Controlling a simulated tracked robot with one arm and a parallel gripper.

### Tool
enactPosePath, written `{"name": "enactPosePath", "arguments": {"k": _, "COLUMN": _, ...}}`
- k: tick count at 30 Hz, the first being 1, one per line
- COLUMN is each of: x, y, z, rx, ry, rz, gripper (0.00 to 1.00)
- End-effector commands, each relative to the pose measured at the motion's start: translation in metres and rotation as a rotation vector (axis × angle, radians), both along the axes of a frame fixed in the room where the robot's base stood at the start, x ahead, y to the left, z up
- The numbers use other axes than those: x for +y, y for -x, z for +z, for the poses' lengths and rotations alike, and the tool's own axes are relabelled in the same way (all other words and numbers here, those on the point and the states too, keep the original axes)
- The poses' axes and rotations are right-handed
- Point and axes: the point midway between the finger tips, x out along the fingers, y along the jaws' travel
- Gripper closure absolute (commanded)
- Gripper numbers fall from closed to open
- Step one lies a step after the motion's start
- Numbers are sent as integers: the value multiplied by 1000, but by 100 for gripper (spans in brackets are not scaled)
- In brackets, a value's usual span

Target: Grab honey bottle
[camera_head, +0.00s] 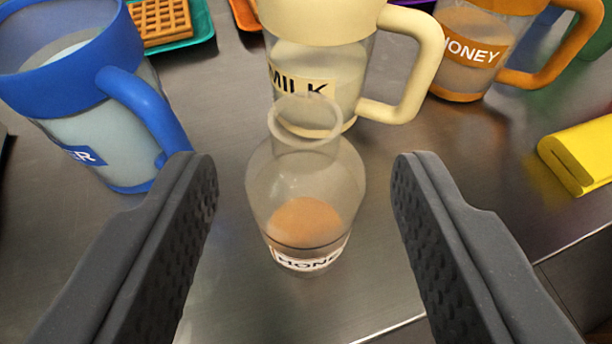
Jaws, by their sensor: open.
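The honey bottle (306,195) is a clear glass bottle with an open round neck and amber contents near its base. A white label reading "HONE" shows low on its front. It stands upright on the metal counter (215,290). My gripper (304,170) is open, with one dark finger on each side of the bottle in the picture. Clear gaps show between both fingers and the glass. I cannot tell whether the fingertips are level with the bottle's body.
A cream milk jug (335,75) stands close behind the bottle. A blue jug (95,115) is at left, an orange honey jug (475,45) at back right. A folded yellow cloth (580,158) lies at right. A teal tray (200,25) with a waffle (160,22) is behind. The counter's front edge (390,328) is near.

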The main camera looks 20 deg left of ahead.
Motion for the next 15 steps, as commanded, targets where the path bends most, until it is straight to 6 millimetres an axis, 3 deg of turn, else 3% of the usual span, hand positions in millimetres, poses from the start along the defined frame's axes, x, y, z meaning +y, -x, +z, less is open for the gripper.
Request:
{"name": "enactPosePath", "arguments": {"k": 8, "x": 3, "y": -8, "z": -3, "rx": 0, "ry": 0, "rz": 1, "gripper": 52}}
{"name": "enactPosePath", "arguments": {"k": 15, "x": 8, "y": -29, "z": -12, "rx": 1, "ry": 0, "rz": 1, "gripper": 52}}
